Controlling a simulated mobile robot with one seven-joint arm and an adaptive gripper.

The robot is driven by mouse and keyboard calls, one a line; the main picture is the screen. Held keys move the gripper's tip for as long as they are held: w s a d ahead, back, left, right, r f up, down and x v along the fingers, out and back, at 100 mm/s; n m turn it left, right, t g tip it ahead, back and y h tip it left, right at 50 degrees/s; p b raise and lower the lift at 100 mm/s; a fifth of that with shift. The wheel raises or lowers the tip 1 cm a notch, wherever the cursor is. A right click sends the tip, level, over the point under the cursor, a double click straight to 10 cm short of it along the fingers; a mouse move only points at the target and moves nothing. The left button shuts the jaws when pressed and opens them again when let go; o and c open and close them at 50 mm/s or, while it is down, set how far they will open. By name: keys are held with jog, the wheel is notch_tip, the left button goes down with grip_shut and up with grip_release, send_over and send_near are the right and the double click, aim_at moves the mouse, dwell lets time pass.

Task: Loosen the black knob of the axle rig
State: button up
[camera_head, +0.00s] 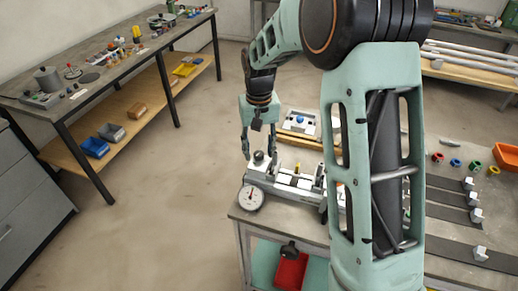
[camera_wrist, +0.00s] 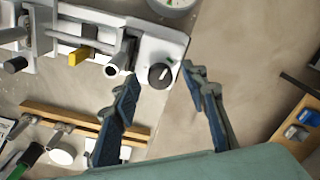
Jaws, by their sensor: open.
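The axle rig (camera_head: 287,182) is a long white and grey fixture at the table's near left corner. Its black knob (camera_wrist: 161,75) is round with a pale line on its face and sits on the white end plate (camera_wrist: 172,47). The knob also shows small and dark in the head view (camera_head: 258,158). My gripper (camera_wrist: 159,77) is open, pointing down above that end of the rig. In the wrist view its two fingers lie on either side of the knob, with gaps between; I cannot tell how far above it they are. It also shows in the head view (camera_head: 259,156).
A dial gauge (camera_head: 250,198) stands at the table corner beside the rig. A wooden bar (camera_wrist: 85,119) lies along the rig's other side. Coloured rings and an orange bin (camera_head: 507,157) are at the right. Bare floor (camera_head: 170,200) lies left of the table.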

jog(key=shift+f, duration=0.1)
grip_shut()
dwell(0.3)
jog(key=shift+n, duration=0.3)
jog(key=n, duration=0.8)
jog(key=shift+n, duration=0.4)
jog(key=n+p, duration=0.1)
jog(key=n, duration=0.4)
jog(key=shift+n+p, duration=0.95)
jog(key=shift+n, duration=1.55)
